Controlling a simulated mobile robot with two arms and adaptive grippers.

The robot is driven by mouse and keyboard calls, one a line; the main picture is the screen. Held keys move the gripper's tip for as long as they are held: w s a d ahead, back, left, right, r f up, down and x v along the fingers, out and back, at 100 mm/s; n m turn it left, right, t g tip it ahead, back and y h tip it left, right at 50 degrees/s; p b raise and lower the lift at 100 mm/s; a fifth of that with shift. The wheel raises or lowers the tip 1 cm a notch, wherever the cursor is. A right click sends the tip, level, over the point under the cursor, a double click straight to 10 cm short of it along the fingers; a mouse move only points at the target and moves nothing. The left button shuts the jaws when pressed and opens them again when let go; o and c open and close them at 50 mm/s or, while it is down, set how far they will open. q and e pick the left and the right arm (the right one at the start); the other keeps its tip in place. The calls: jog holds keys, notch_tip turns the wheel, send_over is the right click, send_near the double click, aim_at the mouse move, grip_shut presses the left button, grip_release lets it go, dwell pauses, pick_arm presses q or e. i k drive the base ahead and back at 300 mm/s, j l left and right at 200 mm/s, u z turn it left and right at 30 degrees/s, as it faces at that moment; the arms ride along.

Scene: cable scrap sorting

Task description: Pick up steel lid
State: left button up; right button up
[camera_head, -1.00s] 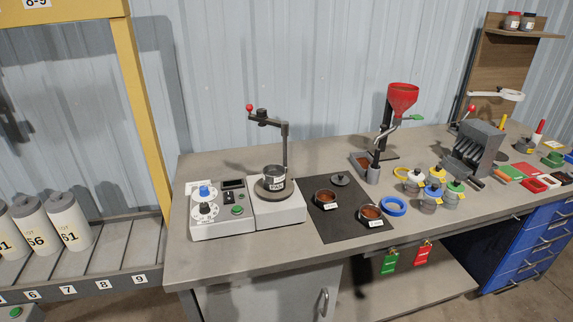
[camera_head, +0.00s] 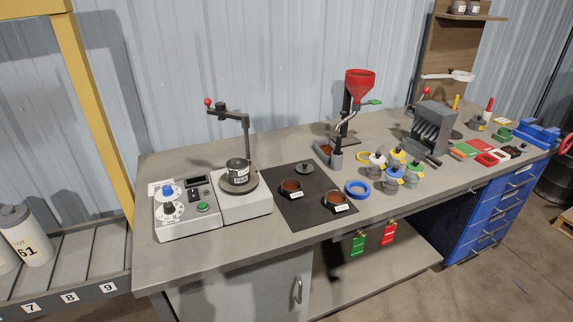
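A dark grey round lid with a small knob (camera_head: 304,168), which looks like the steel lid, lies at the back of the black mat (camera_head: 316,215). It is behind two small bowls with brown contents, the left bowl (camera_head: 291,190) and the right bowl (camera_head: 336,200), each with a white label. A steel pot with a label (camera_head: 238,170) sits on the round plate of the white machine to the left. Neither of my grippers is in view.
A control box with dials (camera_head: 187,209) stands left of the machine (camera_head: 245,204). A blue ring (camera_head: 357,189), several capped jars and a red-funnel grinder (camera_head: 360,84) stand right of the mat.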

aim_at(304, 168)
jog(key=i+l+u, duration=0.25)
jog(key=i, duration=0.3)
jog(key=i+l+u, duration=0.25)
jog(key=i, duration=0.25)
